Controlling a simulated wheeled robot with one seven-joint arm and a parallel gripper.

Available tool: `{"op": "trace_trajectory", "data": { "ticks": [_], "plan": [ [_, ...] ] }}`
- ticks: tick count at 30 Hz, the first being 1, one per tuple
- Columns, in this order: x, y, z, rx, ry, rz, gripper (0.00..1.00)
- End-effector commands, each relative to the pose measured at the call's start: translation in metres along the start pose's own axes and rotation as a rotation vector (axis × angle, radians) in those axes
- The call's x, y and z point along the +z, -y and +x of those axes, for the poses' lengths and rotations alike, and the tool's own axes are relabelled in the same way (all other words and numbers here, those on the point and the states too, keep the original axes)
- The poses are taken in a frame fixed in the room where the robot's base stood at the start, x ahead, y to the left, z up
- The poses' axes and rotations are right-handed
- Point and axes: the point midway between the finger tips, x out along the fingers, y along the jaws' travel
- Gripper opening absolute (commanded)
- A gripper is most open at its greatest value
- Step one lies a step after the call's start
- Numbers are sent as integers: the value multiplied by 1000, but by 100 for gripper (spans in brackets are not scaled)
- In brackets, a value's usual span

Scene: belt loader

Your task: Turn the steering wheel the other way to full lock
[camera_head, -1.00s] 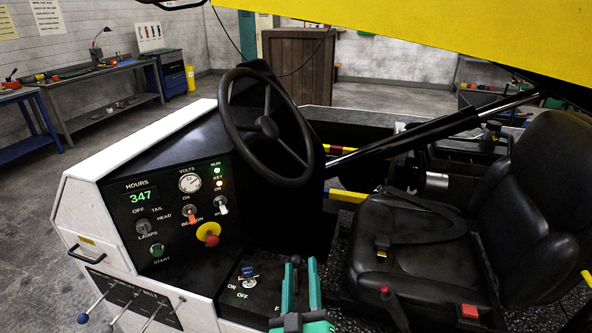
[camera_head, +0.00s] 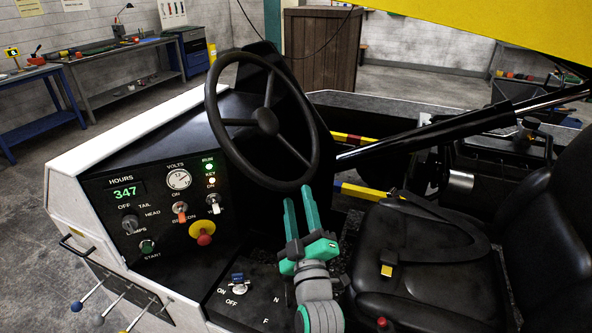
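The black three-spoke steering wheel (camera_head: 214,118) stands tilted on its column above the dash panel. One spoke points up, one left and one to the lower right. My gripper (camera_head: 298,196) has two green fingers pointing up, with a visible gap between them. It is open, with nothing seen held.
The dash panel (camera_head: 150,190) has an hour display reading 347, switches and a red stop knob (camera_head: 204,240). The black seat (camera_head: 440,245) is close on the right. A thick black cylinder (camera_head: 430,135) and a yellow boom (camera_head: 490,25) cross behind and above.

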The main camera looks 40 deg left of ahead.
Motion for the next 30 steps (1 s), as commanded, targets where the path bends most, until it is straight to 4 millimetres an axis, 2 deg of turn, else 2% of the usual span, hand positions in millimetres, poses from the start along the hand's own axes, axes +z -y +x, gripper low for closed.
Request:
{"op": "trace_trajectory", "data": {
  "ticks": [9,16,22,30],
  "plan": [
    [-3,1,50,-2,-5,-2,39],
    [-2,1,82,-1,-3,0,39],
    [-1,0,94,0,-1,1,39],
    [0,-1,96,1,0,1,39]
  ]
}}
